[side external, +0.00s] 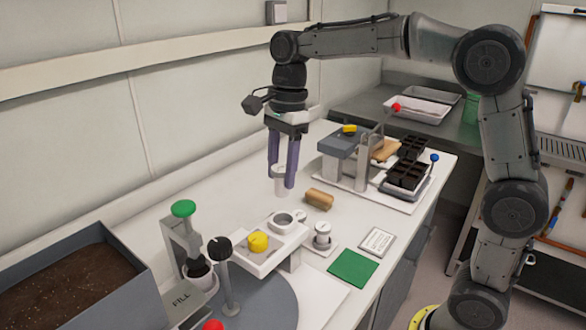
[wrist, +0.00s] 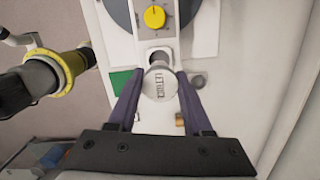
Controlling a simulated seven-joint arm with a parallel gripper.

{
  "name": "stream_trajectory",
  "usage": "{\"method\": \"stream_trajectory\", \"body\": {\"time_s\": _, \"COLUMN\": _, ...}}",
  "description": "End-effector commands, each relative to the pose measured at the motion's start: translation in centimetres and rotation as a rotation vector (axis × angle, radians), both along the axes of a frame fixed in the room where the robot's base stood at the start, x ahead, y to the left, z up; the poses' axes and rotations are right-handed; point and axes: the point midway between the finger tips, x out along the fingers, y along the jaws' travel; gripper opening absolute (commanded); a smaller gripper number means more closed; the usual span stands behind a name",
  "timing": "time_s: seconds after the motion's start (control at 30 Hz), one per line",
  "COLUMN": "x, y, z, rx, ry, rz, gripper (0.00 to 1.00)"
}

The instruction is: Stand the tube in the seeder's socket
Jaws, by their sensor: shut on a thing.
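My gripper (side external: 279,178) has long purple fingers and is shut on the white tube (side external: 279,172), holding it upright above the bench. The wrist view shows the tube's round lid (wrist: 159,84), marked with lettering that seems to read LETTUCE, between the fingers (wrist: 158,97). The seeder (side external: 262,255) is a white raised block with a yellow knob (side external: 257,241). Its ring-shaped socket (side external: 284,219) looks empty and lies below the tube. In the wrist view the socket (wrist: 158,54) shows just beyond the tube, which hides part of it.
A wooden cylinder (side external: 319,198), a small white capped holder (side external: 322,236), a label card (side external: 377,241) and a green mat (side external: 352,268) lie nearby. A soil bin (side external: 138,262) and a green-knobbed fill station (side external: 183,208) stand front left. A red-knobbed lever press (side external: 345,142) and dark seedling trays (side external: 408,175) stand behind.

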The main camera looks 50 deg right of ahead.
Motion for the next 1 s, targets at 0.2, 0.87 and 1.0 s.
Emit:
{"method": "stream_trajectory", "body": {"time_s": 0.2, "x": -0.1, "y": 0.0, "z": -1.7, "rx": 0.0, "ry": 0.002, "rz": 0.0, "gripper": 0.0}}
{"method": "stream_trajectory", "body": {"time_s": 0.87, "x": 0.0, "y": -0.1, "z": -6.0, "rx": 0.001, "ry": -0.001, "rz": 0.0, "gripper": 0.0}}
{"method": "stream_trajectory", "body": {"time_s": 1.0, "x": 0.0, "y": -0.1, "z": -6.1, "rx": 0.001, "ry": -0.001, "rz": 0.0, "gripper": 0.0}}
